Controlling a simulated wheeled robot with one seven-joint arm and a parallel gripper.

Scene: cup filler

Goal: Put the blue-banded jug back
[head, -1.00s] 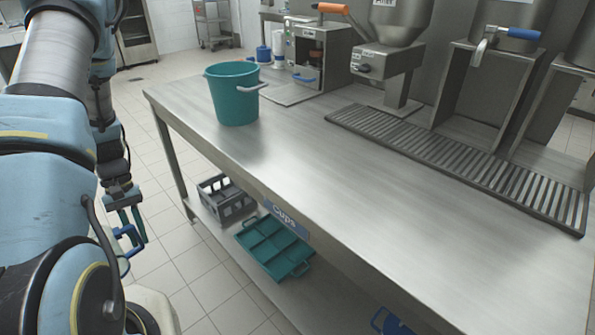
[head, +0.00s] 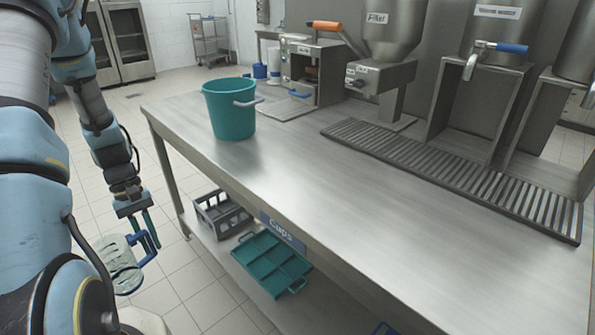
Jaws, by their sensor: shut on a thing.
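My gripper (head: 149,240) hangs at the left, beside the table's left end and above the floor. It is shut on the blue handle of a clear jug (head: 118,265). The jug is held in the air, left of the fingers, and looks tilted. Part of it is hidden behind my arm, and I cannot make out a band on its body.
A steel table (head: 330,205) fills the middle and right, its front top clear. A teal bucket (head: 231,115) stands at its left end. A grey crate (head: 222,213) and a teal tray (head: 270,263) are on the lower shelf. A filler (head: 380,75) and drip grate (head: 450,175) stand behind.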

